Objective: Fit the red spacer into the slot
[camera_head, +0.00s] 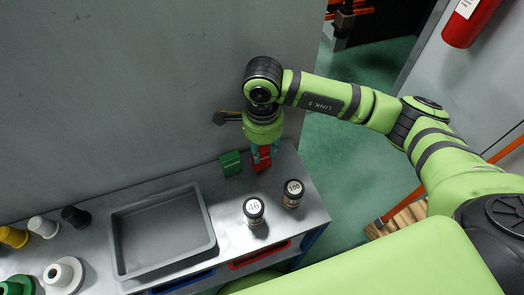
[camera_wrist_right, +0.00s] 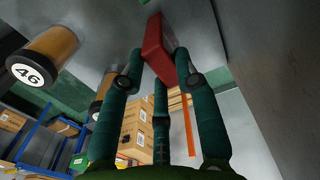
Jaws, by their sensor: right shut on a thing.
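My right gripper (camera_head: 262,149) is above the back right part of the metal bench, pointing down. Its teal fingers are shut on the red spacer (camera_head: 262,160), which hangs below them. In the right wrist view the red spacer (camera_wrist_right: 158,48) is a flat block held between the fingertips (camera_wrist_right: 158,68). A green block (camera_head: 231,163) stands on the bench just left of the spacer. I cannot make out the slot, nor whether the spacer touches the bench. My left gripper is not in view.
A grey wall (camera_head: 110,80) rises behind the bench. The bench ends to the right of the gripper.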

